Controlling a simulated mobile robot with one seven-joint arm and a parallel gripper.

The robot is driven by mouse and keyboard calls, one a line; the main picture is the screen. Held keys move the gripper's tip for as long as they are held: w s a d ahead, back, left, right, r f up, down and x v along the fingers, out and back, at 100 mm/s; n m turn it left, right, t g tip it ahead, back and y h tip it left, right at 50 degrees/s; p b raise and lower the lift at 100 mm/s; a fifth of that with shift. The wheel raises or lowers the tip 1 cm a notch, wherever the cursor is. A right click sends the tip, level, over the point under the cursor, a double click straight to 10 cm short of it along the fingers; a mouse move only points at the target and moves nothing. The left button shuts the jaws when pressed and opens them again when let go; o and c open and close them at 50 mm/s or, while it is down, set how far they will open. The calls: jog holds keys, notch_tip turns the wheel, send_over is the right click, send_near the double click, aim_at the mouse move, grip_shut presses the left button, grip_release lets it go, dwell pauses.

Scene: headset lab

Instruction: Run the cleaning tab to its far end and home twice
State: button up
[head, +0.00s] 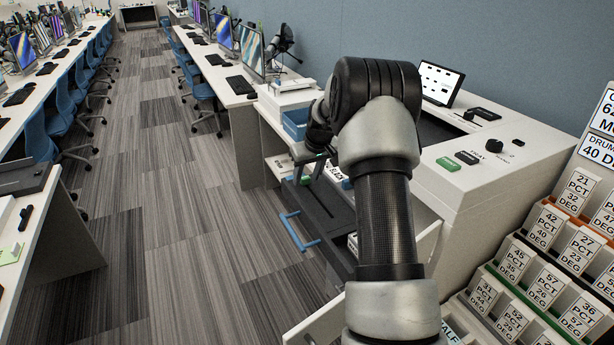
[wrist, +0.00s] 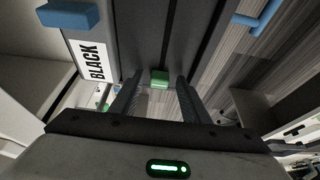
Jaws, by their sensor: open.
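A small green tab (wrist: 159,79), which looks like the cleaning tab, sits on a dark grey unit (wrist: 140,35) marked BLACK in the wrist view. My gripper (wrist: 158,88) is open, with one finger on each side of the green tab in the picture. I cannot tell whether either finger touches it. A label reading BLACK (wrist: 95,62) and a blue block (wrist: 68,15) are to the left on the unit. In the head view my arm covers much of the printer's open front, and my fingertips cannot be made out there.
The printer (head: 470,190) has a top panel with a screen (head: 441,84) and a green button (head: 448,164). A blue handle (head: 300,232) juts out at its open front. A rack of labelled slots (head: 550,270) stands at right. The carpeted aisle at left is clear.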

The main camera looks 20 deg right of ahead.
jog(key=v, duration=1.7)
jog(key=shift+s+a+r, duration=0.1)
jog(key=shift+s+r, duration=0.05)
